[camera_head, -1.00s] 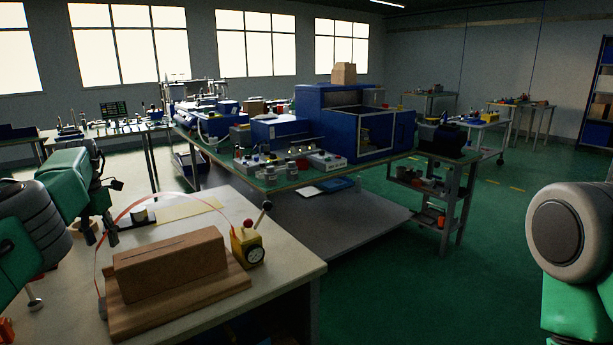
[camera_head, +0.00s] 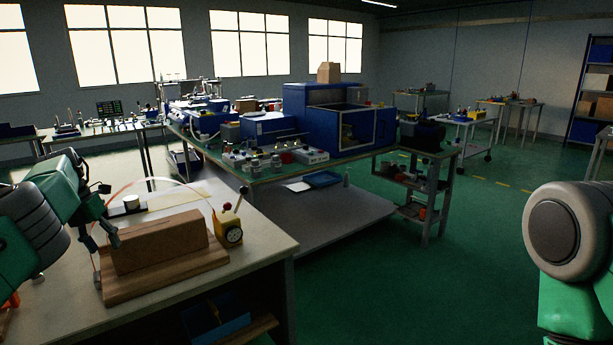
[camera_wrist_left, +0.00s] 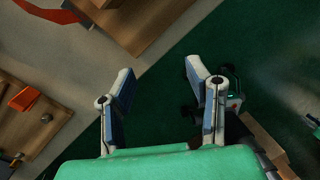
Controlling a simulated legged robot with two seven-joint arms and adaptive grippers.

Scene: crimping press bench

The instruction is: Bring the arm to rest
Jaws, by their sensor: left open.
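My left arm comes in from the left edge of the head view. Its gripper (camera_head: 103,242) is above the near bench (camera_head: 255,243), close to the left end of a brown block on a wooden base. In the left wrist view the two fingers (camera_wrist_left: 160,72) are spread apart with nothing between them. Green floor and the bench edge lie beyond the fingers. My right arm shows only as a grey and green link at the right edge of the head view. Its gripper is out of view.
The brown block (camera_head: 160,245) sits on its wooden base beside a yellow device with a dial (camera_head: 229,233). A thin reddish wire arcs behind the block. A large blue machine (camera_head: 310,120) stands on the bench behind. Green floor (camera_head: 400,290) is clear at the right.

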